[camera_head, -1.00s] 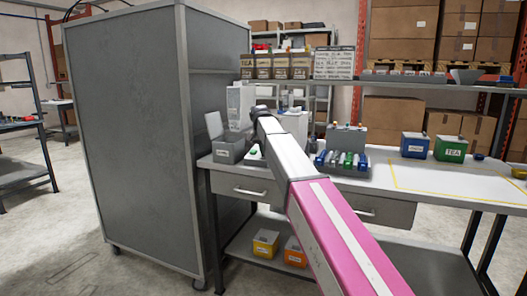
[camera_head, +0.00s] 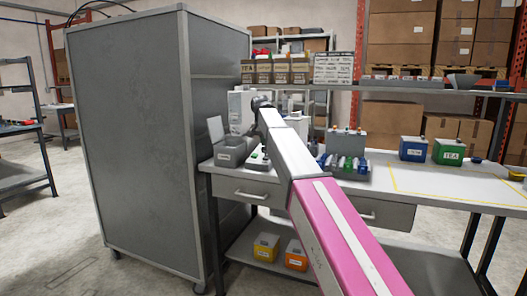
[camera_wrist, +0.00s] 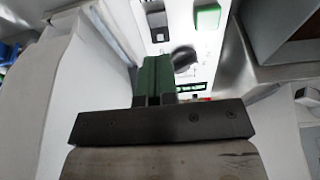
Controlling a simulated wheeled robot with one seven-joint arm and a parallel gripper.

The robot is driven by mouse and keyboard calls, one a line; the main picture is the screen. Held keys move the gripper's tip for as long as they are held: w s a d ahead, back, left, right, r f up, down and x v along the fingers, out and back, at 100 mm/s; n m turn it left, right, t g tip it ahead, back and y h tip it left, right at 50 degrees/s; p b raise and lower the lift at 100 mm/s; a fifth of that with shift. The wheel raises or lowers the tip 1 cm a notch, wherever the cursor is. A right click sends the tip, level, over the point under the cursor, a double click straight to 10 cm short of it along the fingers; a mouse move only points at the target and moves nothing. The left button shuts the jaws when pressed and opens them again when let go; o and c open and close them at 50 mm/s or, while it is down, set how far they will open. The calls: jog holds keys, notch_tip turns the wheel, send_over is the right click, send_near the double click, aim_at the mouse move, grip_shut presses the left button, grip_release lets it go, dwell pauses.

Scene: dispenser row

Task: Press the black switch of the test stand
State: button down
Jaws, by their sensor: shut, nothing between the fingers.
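In the wrist view my gripper (camera_wrist: 155,66) points ahead with its green-and-black fingers closed together and empty. Beyond the fingertips is a white panel (camera_wrist: 196,40), apparently the test stand. It carries a dark block (camera_wrist: 157,24), a green block (camera_wrist: 208,17) and a dark round part (camera_wrist: 184,58) just right of the fingertips. I cannot tell which dark part is the black switch, or whether the fingers touch anything. In the head view my arm covers most of this spot and hides the fingertips.
The workbench (camera_head: 440,188) has a grey open-lidded box (camera_head: 230,153) at its left end. Blue (camera_head: 413,148) and green TEA (camera_head: 448,151) containers stand right. A tall grey cabinet (camera_head: 130,140) stands close to the bench's left. The yellow-outlined bench area is clear.

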jog(key=s+v, duration=0.1)
jog(key=v, duration=0.7)
jog(key=shift+s+a, duration=0.3)
jog(key=shift+s, duration=0.15)
